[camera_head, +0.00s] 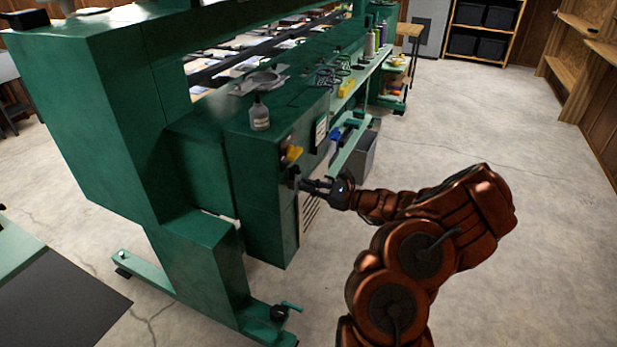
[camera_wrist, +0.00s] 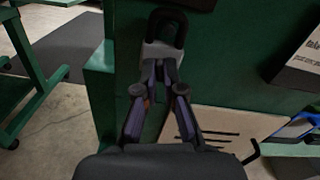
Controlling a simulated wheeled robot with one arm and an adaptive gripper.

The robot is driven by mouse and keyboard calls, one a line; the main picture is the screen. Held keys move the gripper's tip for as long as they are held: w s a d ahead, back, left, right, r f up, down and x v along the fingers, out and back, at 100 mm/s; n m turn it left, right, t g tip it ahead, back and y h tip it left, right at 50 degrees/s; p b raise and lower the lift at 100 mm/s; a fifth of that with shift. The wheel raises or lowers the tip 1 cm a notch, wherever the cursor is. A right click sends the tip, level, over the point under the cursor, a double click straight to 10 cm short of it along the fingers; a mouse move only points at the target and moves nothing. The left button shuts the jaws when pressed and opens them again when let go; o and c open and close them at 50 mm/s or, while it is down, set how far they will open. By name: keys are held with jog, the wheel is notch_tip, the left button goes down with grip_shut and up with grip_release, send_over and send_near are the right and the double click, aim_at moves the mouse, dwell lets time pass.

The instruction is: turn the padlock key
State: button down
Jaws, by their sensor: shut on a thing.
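The padlock (camera_wrist: 160,56) has a light grey body and a dark shackle, and hangs on the side of a green machine cabinet. In the head view the padlock (camera_head: 294,172) is small, just below a yellow handle. My gripper (camera_wrist: 164,72) reaches it from below in the wrist view, its fingertips close together right at the bottom of the padlock body. In the head view my gripper (camera_head: 304,184) points left at the cabinet. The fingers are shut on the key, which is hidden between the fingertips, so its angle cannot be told.
The yellow handle (camera_head: 293,152) sits close above the padlock. A white label plate (camera_wrist: 301,62) is at the right in the wrist view. A bottle (camera_head: 259,113) stands on top of the green cabinet (camera_head: 258,190). The concrete floor (camera_head: 480,130) at the right is clear.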

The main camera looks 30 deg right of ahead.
jog(key=shift+m+p, duration=0.55)
jog(key=shift+m, duration=0.15)
jog(key=c, duration=1.3)
grip_release()
jog(key=v, duration=1.2)
